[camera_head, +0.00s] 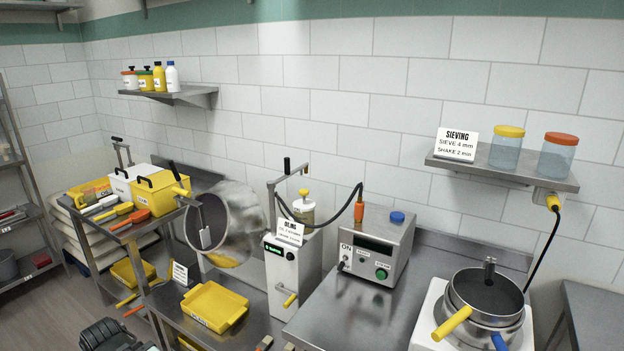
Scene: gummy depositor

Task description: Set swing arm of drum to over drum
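The steel drum (240,215) lies tilted on the left-hand bench, its open mouth facing left. A thin metal arm (191,202) with a hanging flat plate (205,238) stands in front of the mouth. A second metal arm (284,181) with a black upright handle (287,165) stands on a post right of the drum, by the white oiling unit (290,272). I cannot tell for sure which arm is the drum's swing arm. No gripper fingers show. A dark part at the bottom left edge seems to be mine.
Yellow bins and tools crowd the bench left of the drum. A yellow tray (214,306) sits below it. A black hose (336,222) loops toward the control box (377,245). A sieve pot (485,295) stands at right. The steel bench (350,315) between is mostly clear.

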